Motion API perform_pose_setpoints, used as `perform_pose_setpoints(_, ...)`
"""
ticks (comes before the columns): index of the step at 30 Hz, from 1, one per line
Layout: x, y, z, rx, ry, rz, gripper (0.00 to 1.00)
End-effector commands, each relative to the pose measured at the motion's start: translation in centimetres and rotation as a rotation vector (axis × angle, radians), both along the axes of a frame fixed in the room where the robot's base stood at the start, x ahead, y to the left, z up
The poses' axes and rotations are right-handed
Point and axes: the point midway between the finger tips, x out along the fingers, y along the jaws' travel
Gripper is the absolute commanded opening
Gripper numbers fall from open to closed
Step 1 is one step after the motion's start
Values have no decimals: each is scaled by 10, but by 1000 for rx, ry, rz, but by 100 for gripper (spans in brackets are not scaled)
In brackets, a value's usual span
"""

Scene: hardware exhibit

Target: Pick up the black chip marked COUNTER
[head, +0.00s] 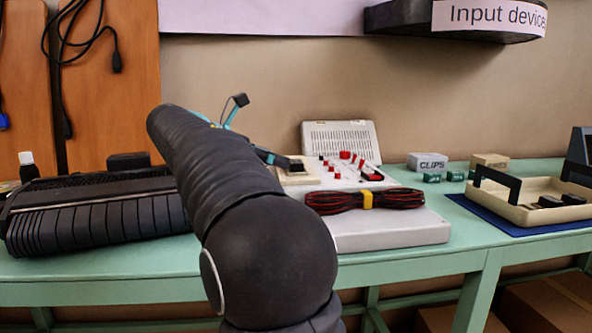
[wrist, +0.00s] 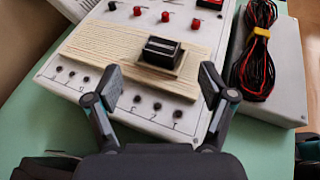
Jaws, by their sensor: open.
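A black chip (wrist: 161,51) sits in a small cream socket on a ribbed cream board (wrist: 100,42) in the wrist view. A pale line of marking runs across its top, too small to read. In the head view a black chip (head: 296,165) shows on the cream board, beside my fingertip. My gripper (wrist: 163,87) is open and empty. Its fingers are spread wide, one on each side of the chip's line, and the chip appears just beyond the fingertips, not between them. My arm hides part of the bench in the head view.
The board lies on a white console (wrist: 60,62) with red and black knobs. A red-black wire bundle (head: 364,200) with a yellow tie lies to its right. A cream tray (head: 515,213) with several black pieces stands on a blue mat. A black ribbed case (head: 95,215) is at left.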

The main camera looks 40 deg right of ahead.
Motion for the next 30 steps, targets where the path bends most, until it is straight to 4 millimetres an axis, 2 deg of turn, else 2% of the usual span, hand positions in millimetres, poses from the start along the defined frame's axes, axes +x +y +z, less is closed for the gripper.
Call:
perform_pose_setpoints(12, -10, -46, -13, 0, -1, -1, 82)
perform_pose_setpoints(21, -10, -49, -14, 0, -1, 1, 82)
perform_pose_setpoints(23, -10, -49, -14, 0, -1, 1, 70)
perform_pose_setpoints(28, -10, -49, -14, 0, -1, 1, 27)
perform_pose_setpoints(30, -10, -49, -14, 0, -1, 1, 23)
